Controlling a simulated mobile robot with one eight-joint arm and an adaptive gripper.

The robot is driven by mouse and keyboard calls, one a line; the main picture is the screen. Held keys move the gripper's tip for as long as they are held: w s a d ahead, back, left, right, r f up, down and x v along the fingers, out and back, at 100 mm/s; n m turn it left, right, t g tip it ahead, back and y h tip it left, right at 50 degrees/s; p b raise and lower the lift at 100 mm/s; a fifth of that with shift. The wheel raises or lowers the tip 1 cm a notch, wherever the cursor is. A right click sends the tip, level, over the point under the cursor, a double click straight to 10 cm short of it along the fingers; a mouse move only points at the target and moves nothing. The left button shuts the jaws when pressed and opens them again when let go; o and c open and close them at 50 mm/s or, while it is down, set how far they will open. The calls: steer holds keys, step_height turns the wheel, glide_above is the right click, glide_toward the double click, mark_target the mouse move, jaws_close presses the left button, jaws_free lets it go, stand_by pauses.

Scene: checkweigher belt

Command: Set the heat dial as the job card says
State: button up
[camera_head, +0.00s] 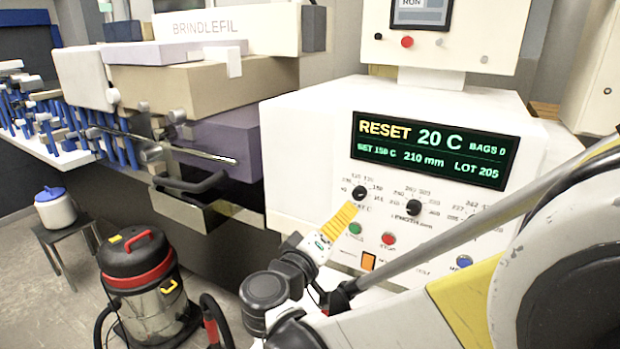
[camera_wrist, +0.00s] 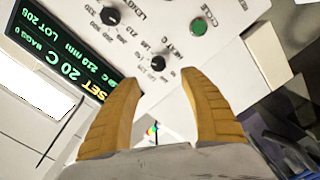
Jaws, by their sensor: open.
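The heat dial (camera_head: 360,193) is a small black knob with a printed temperature scale, on the white panel below the display. In the wrist view the heat dial (camera_wrist: 158,63) sits just beyond and between my fingertips, near "HEAT C". My gripper (camera_head: 352,206) has yellow fingers pointing up at this dial; in the wrist view my gripper (camera_wrist: 162,76) is open and empty. Whether a fingertip touches the knob I cannot tell. The display (camera_head: 435,150) reads RESET, 20 C, SET 150 C, 210 mm, LOT 205, BAGS 0. I cannot make out a job card.
A length dial (camera_head: 413,207) stands right of the heat dial; a third dial is partly hidden by my arm. Below are a green button (camera_head: 355,228), a red button (camera_head: 389,239) and an orange switch (camera_head: 368,261). A vacuum cleaner (camera_head: 150,290) stands on the floor at left.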

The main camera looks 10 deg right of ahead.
mark_target(358, 196)
steer(key=x, duration=0.3)
steer(key=b+x, duration=0.1)
steer(key=x, duration=0.5)
steer(key=shift+w+d+r, duration=0.25)
steer(key=shift+w+d, duration=0.25)
steer(key=shift+w, duration=0.2)
jaws_close()
